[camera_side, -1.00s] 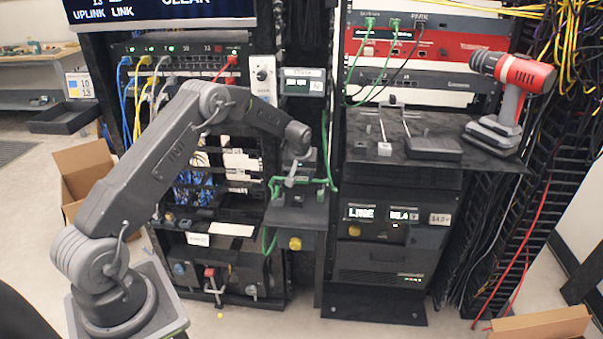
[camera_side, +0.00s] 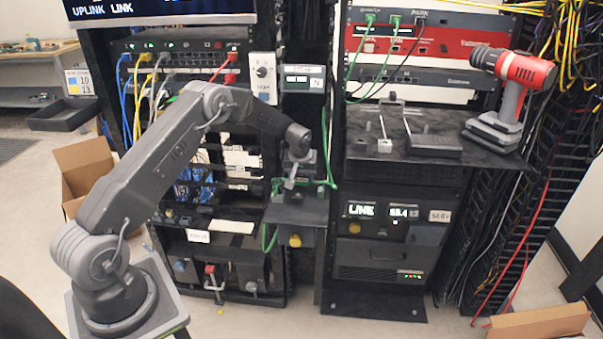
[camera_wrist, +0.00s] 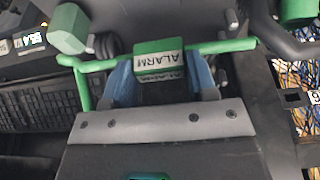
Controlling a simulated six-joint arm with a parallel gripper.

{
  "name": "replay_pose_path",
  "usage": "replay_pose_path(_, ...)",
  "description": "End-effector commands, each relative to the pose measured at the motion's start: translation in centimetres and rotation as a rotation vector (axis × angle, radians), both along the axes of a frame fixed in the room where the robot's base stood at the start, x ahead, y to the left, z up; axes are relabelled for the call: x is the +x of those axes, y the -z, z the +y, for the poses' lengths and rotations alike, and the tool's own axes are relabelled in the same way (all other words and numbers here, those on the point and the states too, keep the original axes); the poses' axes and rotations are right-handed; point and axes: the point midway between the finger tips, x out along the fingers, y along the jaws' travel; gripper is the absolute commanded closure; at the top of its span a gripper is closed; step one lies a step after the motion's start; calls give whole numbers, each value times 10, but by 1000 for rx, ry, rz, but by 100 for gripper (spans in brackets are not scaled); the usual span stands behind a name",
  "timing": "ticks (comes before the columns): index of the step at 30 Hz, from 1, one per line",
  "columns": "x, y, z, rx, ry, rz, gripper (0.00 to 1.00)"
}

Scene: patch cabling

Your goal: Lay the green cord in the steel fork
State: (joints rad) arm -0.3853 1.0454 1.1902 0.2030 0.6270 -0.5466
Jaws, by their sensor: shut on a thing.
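My gripper (camera_wrist: 163,76) has its two blue fingers on either side of a green block marked ALARM on the green cord (camera_wrist: 222,46). It is shut on this block. The cord runs out to both sides, past a green hexagonal piece (camera_wrist: 69,28) at upper left. In the side view my gripper (camera_side: 291,180) is low over a small dark ledge, and the green cord (camera_side: 325,150) hangs beside it. A small grey prong (camera_wrist: 232,18) stands behind the cord in the wrist view; I cannot tell whether it is the steel fork, or whether the cord touches it.
The dark ledge (camera_side: 283,212) carries a yellow knob (camera_side: 295,240) below. To the right, a shelf (camera_side: 360,158) holds a red and grey drill (camera_side: 517,82) and a dark case (camera_side: 433,146). A rack with patch cables stands behind my arm.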

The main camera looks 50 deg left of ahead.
Motion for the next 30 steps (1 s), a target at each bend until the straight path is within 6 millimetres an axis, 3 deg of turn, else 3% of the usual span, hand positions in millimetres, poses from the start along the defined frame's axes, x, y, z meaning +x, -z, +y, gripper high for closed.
replay_pose_path(25,0,17,0,1,0,-1,80)
replay_pose_path(26,0,17,0,0,0,0,46)
replay_pose_path(30,0,17,0,0,0,0,32)
